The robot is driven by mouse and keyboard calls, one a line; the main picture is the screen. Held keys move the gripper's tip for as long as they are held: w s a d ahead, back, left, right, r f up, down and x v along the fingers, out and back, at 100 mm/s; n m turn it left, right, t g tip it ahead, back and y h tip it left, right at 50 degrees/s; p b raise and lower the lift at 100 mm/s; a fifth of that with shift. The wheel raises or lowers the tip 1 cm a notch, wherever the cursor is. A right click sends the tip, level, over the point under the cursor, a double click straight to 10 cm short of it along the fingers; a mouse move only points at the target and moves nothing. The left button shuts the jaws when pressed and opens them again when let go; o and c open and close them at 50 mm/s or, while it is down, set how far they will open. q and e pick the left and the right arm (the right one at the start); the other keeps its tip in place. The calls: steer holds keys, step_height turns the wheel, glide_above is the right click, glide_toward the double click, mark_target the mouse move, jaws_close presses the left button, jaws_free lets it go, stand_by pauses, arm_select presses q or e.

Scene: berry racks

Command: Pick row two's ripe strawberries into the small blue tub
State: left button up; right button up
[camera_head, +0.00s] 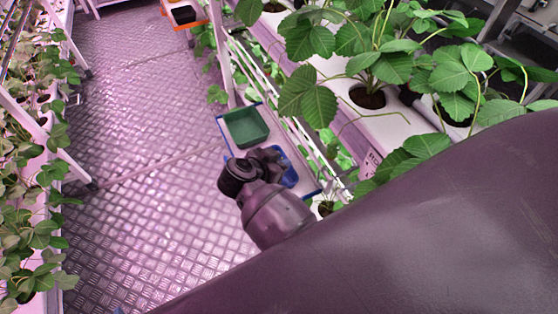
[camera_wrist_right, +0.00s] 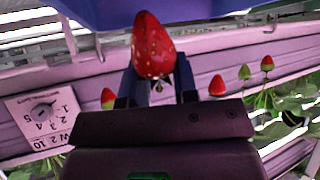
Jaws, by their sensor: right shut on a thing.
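A red ripe strawberry (camera_wrist_right: 153,45) is between the two fingers of my right gripper (camera_wrist_right: 156,85) in the right wrist view. The gripper is shut on it. In the head view my right gripper (camera_head: 268,163) is over the shelf, in front of the small blue tub (camera_head: 290,177), which it partly hides. A blue surface (camera_wrist_right: 190,12), likely the tub, fills the top of the wrist view close to the strawberry. My left gripper is not in view.
A green tub (camera_head: 246,128) stands on the same shelf beyond the blue tub. The planted rack (camera_head: 385,125) is at right, with leaves hanging over its edge. A label plate with a dial (camera_wrist_right: 42,113) is on the rack. The metal floor (camera_head: 150,150) at left is clear.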

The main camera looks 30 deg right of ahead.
steer(key=o, duration=1.5)
